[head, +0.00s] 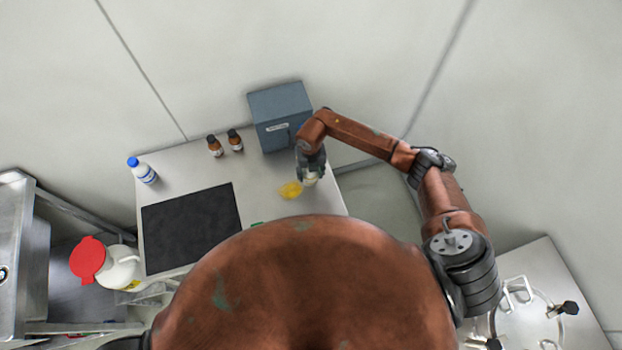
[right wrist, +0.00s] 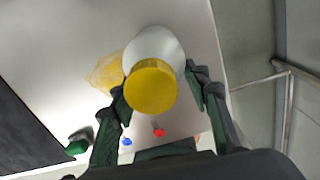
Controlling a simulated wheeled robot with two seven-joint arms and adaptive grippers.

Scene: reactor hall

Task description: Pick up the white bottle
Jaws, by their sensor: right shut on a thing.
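A white bottle with a yellow cap (right wrist: 152,85) stands between the fingers of my right gripper in the right wrist view. My right gripper (head: 311,172) is shut on it, with one finger on each side near the cap. In the head view a small white part of the bottle (head: 311,181) shows below the fingers, over the right part of the table (head: 190,150); the gripper hides the rest. I cannot tell whether its base touches the table. My left gripper is not in view.
A yellow piece (head: 290,190) lies beside the bottle. A grey box (head: 280,108) stands behind, with two brown bottles (head: 215,147) to its left. A blue-capped bottle (head: 148,175), dark mat (head: 190,228) and red-lidded jug (head: 120,268) are further left. Small green, blue and red items show in the wrist view.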

